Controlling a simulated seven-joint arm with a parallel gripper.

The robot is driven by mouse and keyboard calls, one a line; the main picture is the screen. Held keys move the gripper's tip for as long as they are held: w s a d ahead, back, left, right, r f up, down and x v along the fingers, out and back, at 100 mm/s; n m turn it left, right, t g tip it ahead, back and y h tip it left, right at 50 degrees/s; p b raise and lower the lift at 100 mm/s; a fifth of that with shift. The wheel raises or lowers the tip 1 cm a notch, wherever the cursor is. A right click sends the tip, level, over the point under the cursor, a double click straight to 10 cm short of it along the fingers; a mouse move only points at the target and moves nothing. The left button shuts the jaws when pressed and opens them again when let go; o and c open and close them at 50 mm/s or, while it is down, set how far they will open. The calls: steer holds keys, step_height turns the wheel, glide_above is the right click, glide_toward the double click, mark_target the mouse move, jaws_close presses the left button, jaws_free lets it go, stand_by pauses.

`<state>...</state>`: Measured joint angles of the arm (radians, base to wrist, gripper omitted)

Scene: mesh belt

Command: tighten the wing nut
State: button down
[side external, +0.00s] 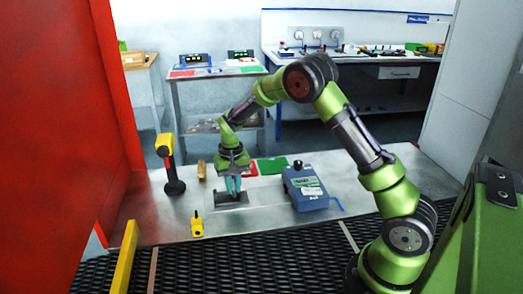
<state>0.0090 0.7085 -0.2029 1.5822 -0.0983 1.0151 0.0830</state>
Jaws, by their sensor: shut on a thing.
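My gripper (233,184) points down over the metal table, low above a small dark base plate (228,203). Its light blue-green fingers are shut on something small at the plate. The wing nut itself is hidden between the fingers or too small to make out, so I cannot tell how it is turned or seated.
A blue box (308,187) stands right of my gripper. A yellow-black drill-like tool (169,163), a wooden block (201,170) and a small yellow object (197,225) are to the left. Red and green mats (272,165) lie behind. A mesh belt (260,270) runs in front.

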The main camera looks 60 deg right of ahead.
stand_by(0.3)
steer(key=c, duration=1.1)
jaws_free()
steer(key=shift+r, duration=0.1)
step_height(320, 180, up, 17)
steer(key=s+a+r+n+t, duration=0.1)
steer(key=s+a+t, duration=0.1)
steer(key=s, duration=0.5)
steer(key=s+a+r+n+t+y, duration=0.1)
steer(key=s+a+r+t, duration=0.1)
steer(key=s+a, duration=0.3)
steer(key=s+a+r+n+t+y, duration=0.1)
steer(key=s+a+t, duration=0.2)
steer(key=s, duration=0.8)
steer(key=shift+a+r, duration=0.25)
steer(key=shift+r, duration=0.15)
